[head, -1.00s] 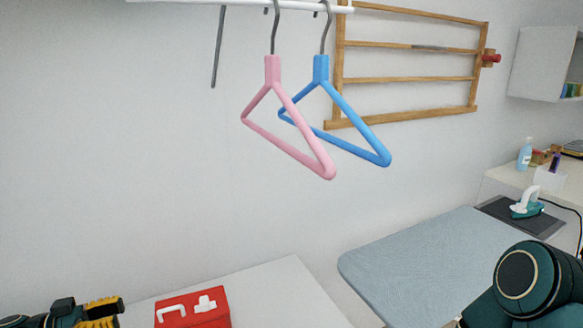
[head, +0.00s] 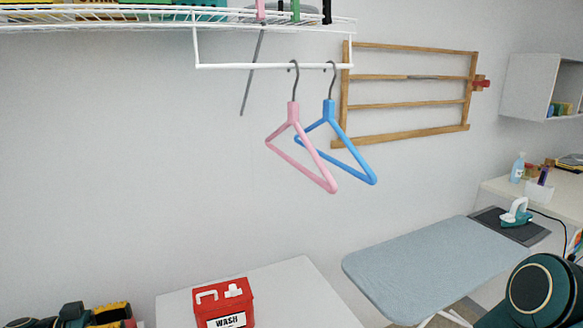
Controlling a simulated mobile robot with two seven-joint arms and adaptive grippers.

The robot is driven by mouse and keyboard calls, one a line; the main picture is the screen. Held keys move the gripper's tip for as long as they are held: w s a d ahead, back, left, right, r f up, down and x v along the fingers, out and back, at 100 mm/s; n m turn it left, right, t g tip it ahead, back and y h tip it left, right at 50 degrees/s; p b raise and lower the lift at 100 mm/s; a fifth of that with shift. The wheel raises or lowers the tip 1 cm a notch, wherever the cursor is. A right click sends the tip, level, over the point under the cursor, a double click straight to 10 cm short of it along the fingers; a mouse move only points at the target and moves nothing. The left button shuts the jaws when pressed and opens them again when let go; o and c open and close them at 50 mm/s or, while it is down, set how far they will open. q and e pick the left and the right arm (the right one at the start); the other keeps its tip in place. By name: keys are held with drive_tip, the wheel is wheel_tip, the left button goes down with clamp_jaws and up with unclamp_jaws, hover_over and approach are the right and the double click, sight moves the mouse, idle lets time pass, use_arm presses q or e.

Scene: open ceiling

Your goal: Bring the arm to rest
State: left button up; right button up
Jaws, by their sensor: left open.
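My left gripper (head: 112,317) shows at the lower left edge of the head view, dark with yellow finger pads. It is open, and I see nothing between its fingers. It is left of the red box, apart from it. The lower part of the gripper is cut off by the picture's edge. A dark green rounded link of my right arm (head: 536,290) fills the lower right corner. My right gripper is out of view.
A pink hanger (head: 315,163) and a blue hanger (head: 350,150) hang from the white rail (head: 240,66). A red WASH box (head: 224,304) stands on a white surface (head: 290,290). The ironing board (head: 430,262) and an iron (head: 516,212) are at right.

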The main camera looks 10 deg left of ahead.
use_arm(q)
drive_tip(key=w+d+f+n+g+y+b, duration=0.1)
drive_tip(key=d+f+n+g+y+b, duration=0.15)
drive_tip(key=d+f, duration=0.85)
drive_tip(key=w+d+f+n+g+y+b, duration=0.1)
drive_tip(key=d+f+n+g+b, duration=0.2)
drive_tip(key=d+f, duration=0.75)
drive_tip(key=s+d+f+n+y+b, duration=0.4)
drive_tip(key=s+d+f+n+y, duration=0.2)
drive_tip(key=s+d+f+y, duration=0.2)
drive_tip(key=s+d+f+g, duration=0.1)
drive_tip(key=s+d+f, duration=0.1)
drive_tip(key=s+f, duration=0.2)
drive_tip(key=shift+s+f+n+y, duration=0.25)
drive_tip(key=shift+f+n+y, duration=0.1)
drive_tip(key=shift+f, duration=0.6)
use_arm(e)
wheel_tip(320, 180, down, 10)
drive_tip(key=s, duration=0.1)
drive_tip(key=shift+s, duration=0.2)
